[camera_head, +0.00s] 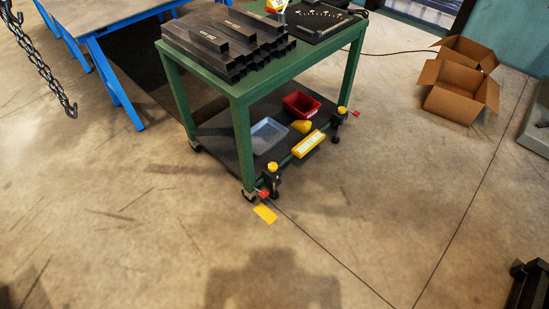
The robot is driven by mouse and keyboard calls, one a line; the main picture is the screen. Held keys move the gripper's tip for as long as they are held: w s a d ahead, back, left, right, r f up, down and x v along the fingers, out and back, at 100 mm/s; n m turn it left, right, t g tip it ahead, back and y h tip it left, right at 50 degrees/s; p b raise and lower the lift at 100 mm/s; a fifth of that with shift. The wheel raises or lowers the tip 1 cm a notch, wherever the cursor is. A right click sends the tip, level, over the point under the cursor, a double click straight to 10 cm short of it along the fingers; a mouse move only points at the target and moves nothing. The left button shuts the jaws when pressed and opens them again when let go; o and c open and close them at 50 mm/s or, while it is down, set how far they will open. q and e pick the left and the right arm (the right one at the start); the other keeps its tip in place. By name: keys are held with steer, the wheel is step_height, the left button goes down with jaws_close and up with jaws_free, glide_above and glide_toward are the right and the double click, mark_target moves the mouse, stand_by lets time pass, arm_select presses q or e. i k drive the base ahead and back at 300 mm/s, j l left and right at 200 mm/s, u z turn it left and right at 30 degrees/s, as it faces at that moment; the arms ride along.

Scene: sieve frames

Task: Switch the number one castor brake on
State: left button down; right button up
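A green trolley table (240,110) stands on castors in the upper middle of the head view. A third castor (195,146) is at the left leg. No castor number is legible, and the pedals are too small to tell whether on or off. Neither of my grippers is in view.
A yellow floor marker (265,213) lies before the front castor. The lower shelf holds a grey tray (268,136) and red bin (301,104). Cardboard boxes (455,90) stand right; a chain (45,70) hangs left. The foreground floor is clear.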

mark_target(264, 193)
steer(key=i+z, duration=0.1)
steer(key=i, duration=1.1)
